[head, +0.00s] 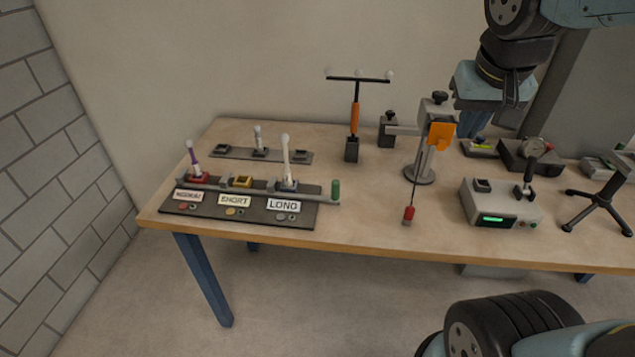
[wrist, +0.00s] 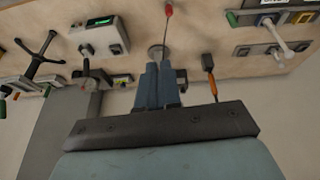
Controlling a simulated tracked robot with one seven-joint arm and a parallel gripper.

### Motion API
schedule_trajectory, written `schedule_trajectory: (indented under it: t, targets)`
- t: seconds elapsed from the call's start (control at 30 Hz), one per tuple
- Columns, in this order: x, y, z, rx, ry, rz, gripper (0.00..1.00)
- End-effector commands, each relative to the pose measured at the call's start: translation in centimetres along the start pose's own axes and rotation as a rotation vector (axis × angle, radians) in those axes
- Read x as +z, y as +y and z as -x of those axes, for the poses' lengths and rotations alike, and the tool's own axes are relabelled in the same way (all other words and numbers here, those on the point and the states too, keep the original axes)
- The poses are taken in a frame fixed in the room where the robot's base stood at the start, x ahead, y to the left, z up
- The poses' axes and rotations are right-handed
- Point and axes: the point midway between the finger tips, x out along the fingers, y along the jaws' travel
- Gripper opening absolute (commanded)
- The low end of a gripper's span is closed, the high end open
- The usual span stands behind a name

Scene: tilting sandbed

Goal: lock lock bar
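The lock bar is a thin grey bar (head: 325,201) along the dark rack (head: 240,213) at the left of the table in the head view. An upright green handle (head: 336,190) stands at its right end. The rack holds label plates reading SHORT and LONG, plus a third on the left. A white-topped pin (head: 286,160) stands behind LONG and a purple and white pin (head: 192,160) at the left. My gripper (head: 474,126) is high over the table's back right, well apart from the bar. In the wrist view its blue fingers (wrist: 159,84) lie together, with nothing between them.
An orange-stemmed T-shaped tool (head: 355,118) stands behind. A grey box with a green display (head: 493,219) is at the right. Bare tabletop lies right of the rack.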

Motion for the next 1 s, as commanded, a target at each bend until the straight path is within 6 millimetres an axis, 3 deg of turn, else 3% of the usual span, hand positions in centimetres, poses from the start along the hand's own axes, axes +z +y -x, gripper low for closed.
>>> schedule_trajectory:
  t: [0.47, 1.0]
  targets:
    - [-4.4, -6.3, -4.9, 0.125, -0.095, 0.009, 0.0]
    - [-6.5, -16.7, -11.4, 0.277, -0.081, 0.042, 0.0]
